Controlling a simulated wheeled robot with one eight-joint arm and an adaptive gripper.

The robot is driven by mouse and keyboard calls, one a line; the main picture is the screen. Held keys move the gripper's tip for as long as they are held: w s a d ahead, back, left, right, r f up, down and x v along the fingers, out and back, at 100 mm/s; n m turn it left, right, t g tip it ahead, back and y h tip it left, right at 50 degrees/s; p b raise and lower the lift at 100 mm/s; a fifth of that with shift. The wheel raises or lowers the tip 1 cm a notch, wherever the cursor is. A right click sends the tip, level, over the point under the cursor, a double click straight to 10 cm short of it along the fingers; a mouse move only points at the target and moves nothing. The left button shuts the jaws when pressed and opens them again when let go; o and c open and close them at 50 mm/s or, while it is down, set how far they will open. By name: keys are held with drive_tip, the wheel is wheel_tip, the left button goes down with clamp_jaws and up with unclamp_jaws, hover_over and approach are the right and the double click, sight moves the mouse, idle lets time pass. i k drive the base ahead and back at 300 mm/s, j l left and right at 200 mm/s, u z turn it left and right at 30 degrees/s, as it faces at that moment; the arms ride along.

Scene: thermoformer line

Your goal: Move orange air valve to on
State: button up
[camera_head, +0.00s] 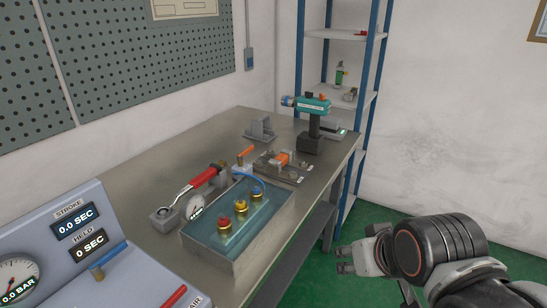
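An orange lever handle (245,153) stands tilted on the bench, beside the back edge of the water tray. My gripper (343,260) is at the lower right, off the bench and well apart from both. Its fingers point left, look spread, and hold nothing.
The water tray (212,267) holds several brass fittings. A red-handled tool (199,180) lies left of the lever, and a teal power tool (313,105) stands behind. The control console (118,246) is at the lower left. Green floor is clear between bench and wall.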

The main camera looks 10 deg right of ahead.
sight(240, 156)
drive_tip(key=i+l+u, duration=0.2)
drive_tip(key=i+u, duration=0.2)
drive_tip(key=i, duration=0.15)
drive_tip(key=i+l+u, duration=0.35)
drive_tip(key=i, duration=0.2)
